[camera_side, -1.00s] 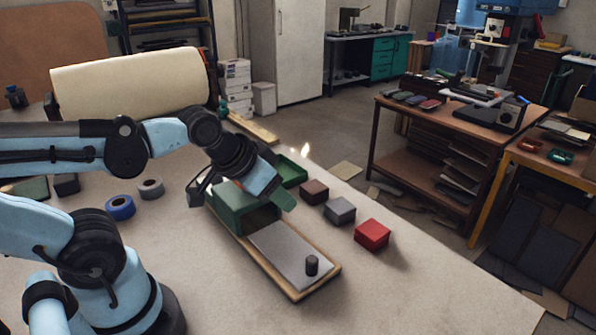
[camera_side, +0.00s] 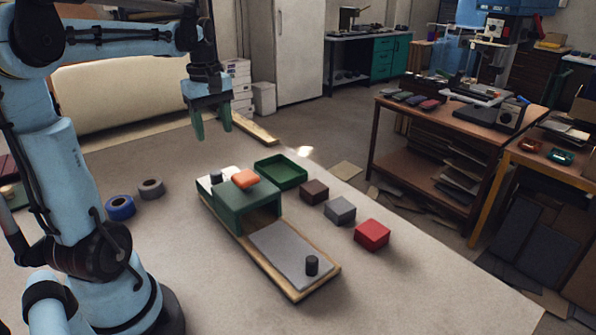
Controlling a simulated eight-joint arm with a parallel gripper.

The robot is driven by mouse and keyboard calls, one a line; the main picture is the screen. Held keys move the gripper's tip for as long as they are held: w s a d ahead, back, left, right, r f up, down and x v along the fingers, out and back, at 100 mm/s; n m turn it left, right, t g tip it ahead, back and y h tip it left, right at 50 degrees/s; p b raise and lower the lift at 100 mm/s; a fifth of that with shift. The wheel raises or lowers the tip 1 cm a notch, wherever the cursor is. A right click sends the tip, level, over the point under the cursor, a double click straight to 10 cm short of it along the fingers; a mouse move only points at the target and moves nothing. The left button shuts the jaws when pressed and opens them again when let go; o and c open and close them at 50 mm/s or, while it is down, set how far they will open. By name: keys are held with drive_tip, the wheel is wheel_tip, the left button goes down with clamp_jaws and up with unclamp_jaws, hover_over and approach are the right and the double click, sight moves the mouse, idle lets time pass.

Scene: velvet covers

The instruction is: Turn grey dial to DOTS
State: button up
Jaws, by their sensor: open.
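A wooden board (camera_side: 318,285) on the table carries a green housing (camera_side: 238,218) with an open front. An orange block-like piece (camera_side: 245,179) sits on top of the housing. Behind it, a white part (camera_side: 205,184) bears a small dark grey knob (camera_side: 216,177), which may be the grey dial. No DOTS mark or dial pointer is readable. My gripper (camera_side: 212,133) is open and empty, with green fingers pointing down, above and behind the housing, apart from it.
A green tray (camera_side: 293,183) lies behind the housing. Brown (camera_side: 314,191), grey (camera_side: 340,210) and red (camera_side: 372,234) blocks stand to its right. A blue tape roll (camera_side: 120,207) and a grey one (camera_side: 151,189) lie left. The table's right foreground is clear.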

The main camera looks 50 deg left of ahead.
sight(216, 172)
drive_tip(key=shift+n, duration=0.5)
drive_tip(key=f, duration=0.8)
drive_tip(key=a+f, duration=0.1)
drive_tip(key=f, duration=0.3)
drive_tip(key=shift+s+a, duration=0.1)
drive_tip(key=shift+s, duration=0.15)
drive_tip(key=c, duration=1)
drive_tip(key=shift+c, duration=0.2)
